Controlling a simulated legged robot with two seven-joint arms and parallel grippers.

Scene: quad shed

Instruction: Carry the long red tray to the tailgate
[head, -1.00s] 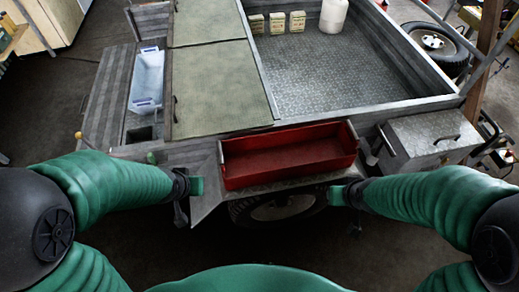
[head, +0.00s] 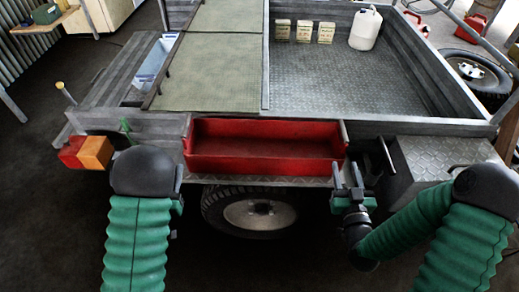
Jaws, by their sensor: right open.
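The long red tray (head: 265,165) is an open, empty trough with a grey handle at each end. It sits level on the metal ledge above the wheel, against the side of the bed. My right gripper (head: 349,178) is open and empty, its fingers pointing up just off the tray's right end; I cannot tell whether it touches. My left gripper (head: 179,192) is near the tray's left end, mostly hidden behind my own dark wrist, so its jaws are unclear. A flat grey panel at the left end of the bed may be the tailgate (head: 115,82).
A red and orange lamp (head: 88,152) sticks out at the left corner. A metal box (head: 430,158) stands right of the tray. Several cartons and a white jug (head: 365,28) stand at the back of the bed (head: 350,85), which is otherwise clear.

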